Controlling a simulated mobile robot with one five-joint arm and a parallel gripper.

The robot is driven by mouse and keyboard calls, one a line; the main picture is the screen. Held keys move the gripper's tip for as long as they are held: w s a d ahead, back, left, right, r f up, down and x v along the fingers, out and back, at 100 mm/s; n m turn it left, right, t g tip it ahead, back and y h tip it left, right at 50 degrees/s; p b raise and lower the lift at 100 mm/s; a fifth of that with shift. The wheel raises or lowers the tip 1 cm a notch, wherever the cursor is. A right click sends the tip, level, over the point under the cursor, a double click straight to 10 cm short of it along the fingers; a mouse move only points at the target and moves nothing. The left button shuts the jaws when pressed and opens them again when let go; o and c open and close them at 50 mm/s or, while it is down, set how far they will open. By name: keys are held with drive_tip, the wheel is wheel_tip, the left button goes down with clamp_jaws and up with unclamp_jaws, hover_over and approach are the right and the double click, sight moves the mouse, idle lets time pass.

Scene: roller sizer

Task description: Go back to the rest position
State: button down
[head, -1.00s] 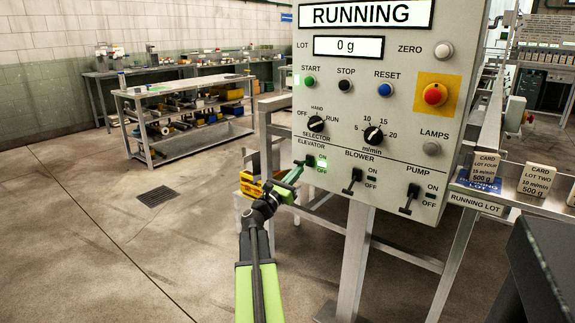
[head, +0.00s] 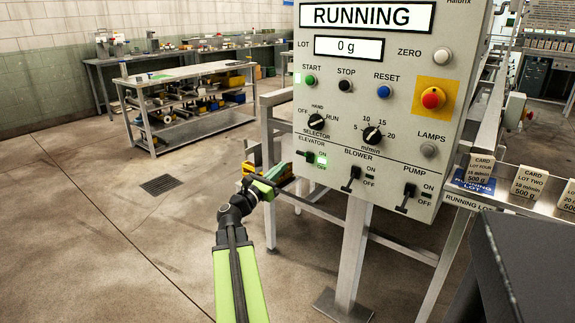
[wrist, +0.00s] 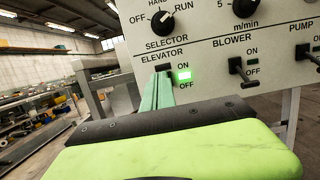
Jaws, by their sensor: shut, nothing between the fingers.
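My gripper (head: 280,172) is shut and empty, with green fingers in front of the lower left corner of the grey control panel (head: 325,225). In the wrist view the shut fingers (wrist: 157,90) point up at the panel, just below the elevator label. The elevator switch (head: 307,157) is close to the fingertips in the head view, with a green lamp lit beside it. The fingers appear apart from the switch, though the gap is hard to judge. The panel display (head: 367,16) reads RUNNING and the lot display (head: 349,47) reads 0 g.
A card rail (head: 468,202) with lot cards runs to the right of the panel. A dark surface (head: 535,265) fills the lower right. A metal shelf table (head: 185,128) stands back left. The floor (head: 90,240) on the left is open, with a drain grate.

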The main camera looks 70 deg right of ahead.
drive_tip(key=shift+w+a+r, duration=0.2)
drive_tip(key=shift+w+a, duration=0.2)
drive_tip(key=shift+a, duration=0.3)
